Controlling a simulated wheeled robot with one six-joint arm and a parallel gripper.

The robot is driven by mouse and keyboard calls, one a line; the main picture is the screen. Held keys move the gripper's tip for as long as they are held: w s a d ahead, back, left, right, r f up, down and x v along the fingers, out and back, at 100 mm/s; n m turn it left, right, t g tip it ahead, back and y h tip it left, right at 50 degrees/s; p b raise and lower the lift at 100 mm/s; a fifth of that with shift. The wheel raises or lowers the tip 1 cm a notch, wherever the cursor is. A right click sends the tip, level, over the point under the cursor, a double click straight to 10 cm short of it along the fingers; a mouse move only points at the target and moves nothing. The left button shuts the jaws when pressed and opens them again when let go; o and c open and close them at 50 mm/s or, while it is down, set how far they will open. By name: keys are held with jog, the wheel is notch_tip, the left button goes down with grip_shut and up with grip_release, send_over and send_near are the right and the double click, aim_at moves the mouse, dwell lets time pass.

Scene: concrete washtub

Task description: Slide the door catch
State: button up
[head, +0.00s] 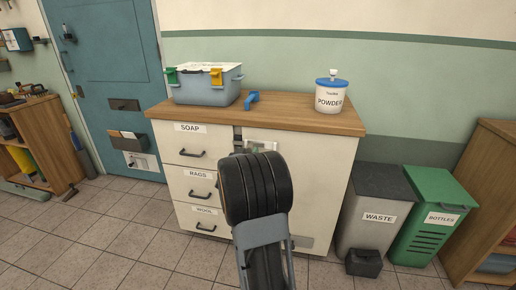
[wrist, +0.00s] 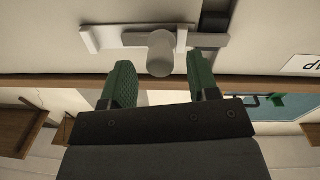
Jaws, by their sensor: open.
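The door catch shows in the wrist view as a pale sliding bar (wrist: 130,39) with a round, light grey knob (wrist: 161,55) sticking out from it. My gripper (wrist: 160,64) is open, with one green finger on each side of the knob. Gaps show between the knob and both fingers, and the knob looks free. In the head view, the cream cabinet door (head: 322,190) is right of the drawers and looks closed. My arm hides much of the catch area there.
A wooden counter (head: 270,117) tops the cabinet, carrying a grey-blue box (head: 207,90), a blue handle-shaped item (head: 252,98) and a powder tub (head: 328,96). Waste (head: 372,205) and bottles (head: 432,215) bins stand to the right.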

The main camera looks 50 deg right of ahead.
jog(key=shift+v, duration=2.3)
jog(key=a+r+n+t+y+p, duration=0.3)
jog(key=a+r+n+y+p, duration=0.4)
jog(key=a+r+y+p, duration=1)
jog(key=s+a+r+n+g+p, duration=0.1)
jog(key=s+a+r+g+p, duration=0.3)
jog(key=s+a+p, duration=0.3)
jog(key=s+a+r+n+g+h+p, duration=0.1)
jog(key=s+a+r+n+g+p, duration=0.1)
jog(key=s+a+r+g+p, duration=0.2)
jog(key=s+a+r+p, duration=0.3)
jog(key=s+p, duration=0.2)
jog(key=s, duration=0.1)
jog(key=shift+a, duration=0.3)
jog(key=shift+r, duration=0.1)
